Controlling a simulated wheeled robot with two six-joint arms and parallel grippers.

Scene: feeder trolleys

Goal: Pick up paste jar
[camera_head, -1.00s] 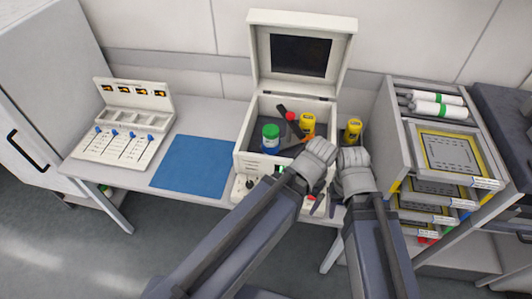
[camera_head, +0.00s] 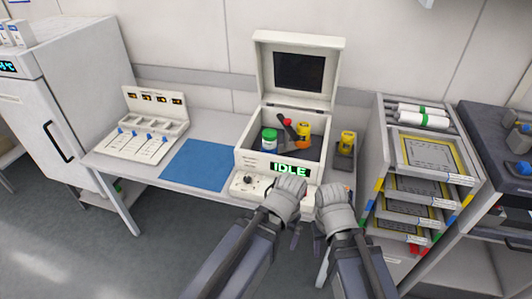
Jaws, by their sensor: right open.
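A jar with a green lid (camera_head: 269,139) stands inside the open white box machine (camera_head: 290,168), at its left. A yellow jar (camera_head: 303,131) stands at the right inside the same box. Another yellow jar (camera_head: 347,141) stands in a dark holder outside, right of the box. No label is legible, so I cannot tell which is the paste jar. My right gripper (camera_head: 318,238) hangs below its wrist in front of the table edge, open and apart from all jars. My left gripper (camera_head: 295,238) is beside it, mostly hidden by its arm; its jaws cannot be made out.
The box's lid (camera_head: 299,73) stands raised, and its front display reads IDLE. A red-topped item and a dark tool lie inside. A blue mat (camera_head: 199,165) lies clear at left, beside a tool tray (camera_head: 143,138). A drawer rack (camera_head: 428,156) stands close at right.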

